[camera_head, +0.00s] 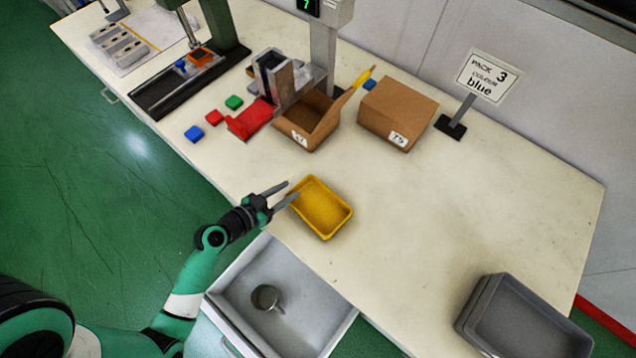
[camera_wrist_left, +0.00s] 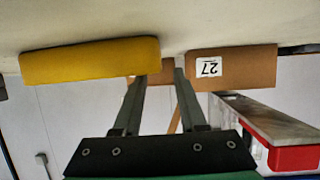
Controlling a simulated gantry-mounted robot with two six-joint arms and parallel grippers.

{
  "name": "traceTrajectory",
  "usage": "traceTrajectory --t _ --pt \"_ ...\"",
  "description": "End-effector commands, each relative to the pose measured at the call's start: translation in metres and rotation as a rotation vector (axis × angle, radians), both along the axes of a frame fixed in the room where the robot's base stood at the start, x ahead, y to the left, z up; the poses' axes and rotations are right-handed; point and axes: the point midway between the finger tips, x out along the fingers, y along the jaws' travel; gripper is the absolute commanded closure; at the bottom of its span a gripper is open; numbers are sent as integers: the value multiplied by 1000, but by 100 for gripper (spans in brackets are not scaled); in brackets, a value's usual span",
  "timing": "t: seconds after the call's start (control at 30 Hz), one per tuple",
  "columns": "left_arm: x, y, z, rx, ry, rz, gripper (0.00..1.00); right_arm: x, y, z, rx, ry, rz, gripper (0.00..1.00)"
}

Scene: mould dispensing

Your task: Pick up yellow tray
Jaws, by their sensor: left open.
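The yellow tray (camera_head: 322,208) is a shallow rectangular tray. It lies near the front edge of the table, and its side wall also shows in the left wrist view (camera_wrist_left: 90,61). My left gripper (camera_head: 291,190) is open, its fingers pointing at the tray's left side close to the rim. In the left wrist view the two fingers (camera_wrist_left: 158,72) have a gap between them and the tray is mostly to one side of them. I cannot tell whether a finger touches the tray. My right gripper is not in view.
An open brown box (camera_head: 318,138) and a closed one (camera_head: 397,113) stand behind the tray. Red, green and blue blocks (camera_head: 194,133) lie to the left. A sign (camera_head: 488,77) stands at the back. Grey bins (camera_head: 515,325) sit front right. An open drawer (camera_head: 225,300) holds a mug (camera_head: 265,298).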

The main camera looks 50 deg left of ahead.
Motion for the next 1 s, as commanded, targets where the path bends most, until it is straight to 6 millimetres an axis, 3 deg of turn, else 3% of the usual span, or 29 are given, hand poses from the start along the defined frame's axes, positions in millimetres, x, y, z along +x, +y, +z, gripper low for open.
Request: traceTrajectory --t 0.23,0.5,0.73,1.0 --pt "38 2 -14 1 -1 -1 59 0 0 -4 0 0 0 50" --pt "42 3 -15 -1 0 1 59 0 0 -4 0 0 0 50" --pt "42 3 -15 -1 0 1 100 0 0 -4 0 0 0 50" --pt "42 3 -15 -1 0 1 100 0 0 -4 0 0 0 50"
